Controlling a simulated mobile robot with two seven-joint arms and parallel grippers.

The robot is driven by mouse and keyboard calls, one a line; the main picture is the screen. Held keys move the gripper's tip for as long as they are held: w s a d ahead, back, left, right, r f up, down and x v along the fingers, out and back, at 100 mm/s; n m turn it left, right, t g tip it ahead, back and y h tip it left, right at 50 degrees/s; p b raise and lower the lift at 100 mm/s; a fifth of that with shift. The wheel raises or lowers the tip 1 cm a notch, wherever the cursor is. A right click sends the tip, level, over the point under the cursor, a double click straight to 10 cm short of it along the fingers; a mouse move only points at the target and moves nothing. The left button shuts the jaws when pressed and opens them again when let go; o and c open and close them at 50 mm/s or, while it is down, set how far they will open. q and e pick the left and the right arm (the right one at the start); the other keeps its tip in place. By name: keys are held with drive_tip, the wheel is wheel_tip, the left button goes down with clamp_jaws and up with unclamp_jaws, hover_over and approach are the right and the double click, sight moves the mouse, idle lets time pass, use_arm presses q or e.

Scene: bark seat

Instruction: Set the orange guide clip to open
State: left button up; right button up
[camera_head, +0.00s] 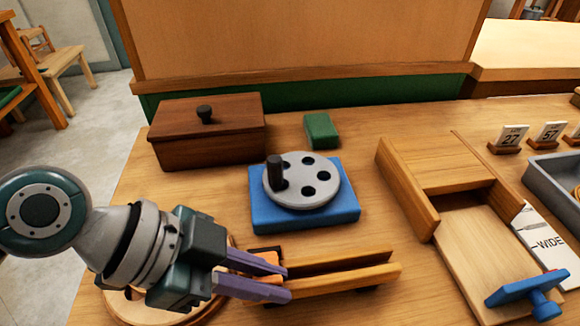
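The orange guide clip (269,258) sits at the left end of a wooden guide with two rails (345,278), near the front of the table. My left gripper (288,283) reaches in from the left, with its two purple fingers at the clip. The fingers are apart, and some orange shows between them and behind the upper one. I cannot tell whether they press on the clip. The fingers hide much of the clip, so its setting cannot be read. My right gripper is not in view.
Behind the guide stands a blue base (335,213) with a grey holed disc (320,166) and black peg. A brown lidded box (210,140) and a green block (321,131) are farther back. A wooden slide unit (408,187) with a blue handle (527,289) stands right.

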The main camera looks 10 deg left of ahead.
use_arm(q)
clamp_jaws()
idle(0.9)
